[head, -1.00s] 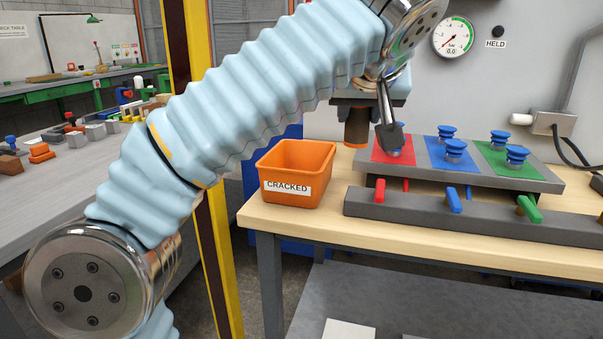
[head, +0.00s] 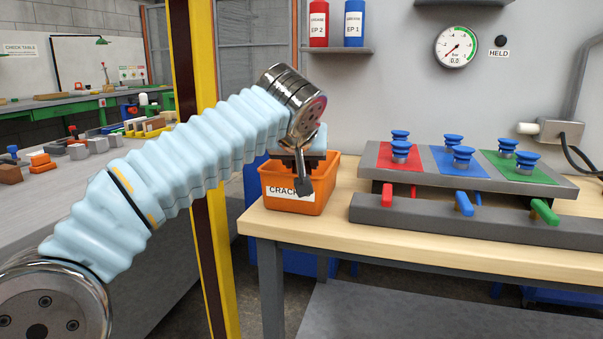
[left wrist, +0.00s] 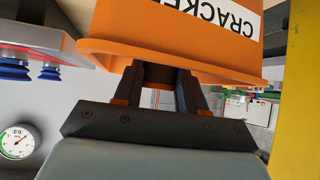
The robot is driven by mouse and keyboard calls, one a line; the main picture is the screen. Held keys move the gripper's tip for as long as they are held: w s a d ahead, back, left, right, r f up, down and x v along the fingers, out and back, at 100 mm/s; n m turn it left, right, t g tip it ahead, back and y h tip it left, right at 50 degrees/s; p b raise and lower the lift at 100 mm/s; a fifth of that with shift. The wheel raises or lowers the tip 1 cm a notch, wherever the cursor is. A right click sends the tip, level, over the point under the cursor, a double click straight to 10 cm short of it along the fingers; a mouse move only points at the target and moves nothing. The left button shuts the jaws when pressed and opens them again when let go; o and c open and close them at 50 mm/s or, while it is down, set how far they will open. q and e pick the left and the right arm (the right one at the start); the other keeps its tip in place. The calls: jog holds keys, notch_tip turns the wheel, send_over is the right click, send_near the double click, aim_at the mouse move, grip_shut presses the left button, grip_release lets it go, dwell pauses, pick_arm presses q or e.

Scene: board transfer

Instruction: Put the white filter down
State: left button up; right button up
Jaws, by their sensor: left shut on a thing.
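My left gripper (head: 302,178) is at the orange bin (head: 290,202) labelled CRACKED, its fingers pointing down at the bin's opening. In the left wrist view, the gripper (left wrist: 158,75) is shut on a dark brown thing (left wrist: 158,72), of which only a small part shows between the fingers. The bin's rim (left wrist: 105,50) lies just beyond it there. The far end of the held thing is hidden by the bin's wall. I cannot make out any white filter in these views. My right gripper is not in view.
Right of the bin, a grey plate (head: 368,160) with red, blue and green fields carries several blue suction cups. A grey bar (head: 400,213) with coloured levers stands before it. A gauge (head: 456,47) is on the wall. The bench (head: 300,235) is bare at its front edge.

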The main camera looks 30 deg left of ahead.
pick_arm(q)
jog(key=shift+d+f, duration=0.1)
jog(key=shift+f, duration=0.75)
jog(key=shift+f, duration=0.1)
jog(key=o, duration=0.9)
jog(key=shift+c, duration=0.2)
jog(key=shift+r, duration=0.2)
jog(key=p+v, duration=0.1)
jog(key=v, duration=1.1)
jog(key=shift+f, duration=0.1)
